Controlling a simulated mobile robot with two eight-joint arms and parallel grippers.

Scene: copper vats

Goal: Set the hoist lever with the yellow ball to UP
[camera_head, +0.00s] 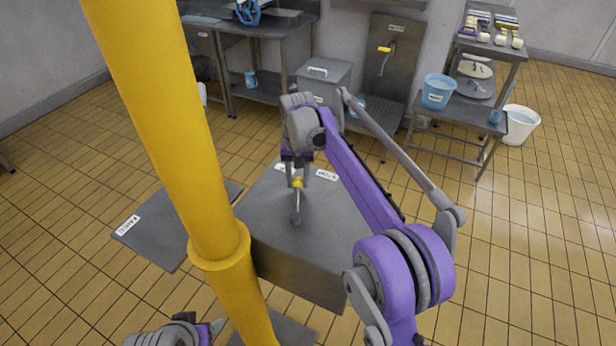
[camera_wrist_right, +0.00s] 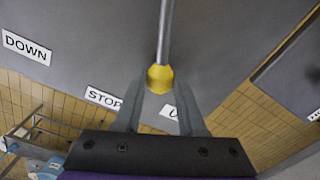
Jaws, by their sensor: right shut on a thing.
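The hoist lever (camera_wrist_right: 166,30) is a thin metal rod ending in a yellow ball (camera_wrist_right: 159,79), mounted on a grey box (camera_head: 290,225). My right gripper (camera_head: 297,181) is shut on the yellow ball, with a finger on each side of it. In the right wrist view, white labels lie beyond the ball: DOWN (camera_wrist_right: 27,47) at far left, STOP (camera_wrist_right: 103,98) in the middle, and one starting with U (camera_wrist_right: 175,112), partly hidden by a finger. There, the ball shows between STOP and the U label. My left gripper (camera_head: 217,328) is at the bottom edge, partly cut off.
A thick yellow post (camera_head: 170,130) stands close in front, left of the box. A dark labelled plate (camera_head: 170,235) lies on the floor behind it. Steel benches, a bin (camera_head: 325,75) and a blue bucket (camera_head: 438,92) stand at the back. Tiled floor on the right is clear.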

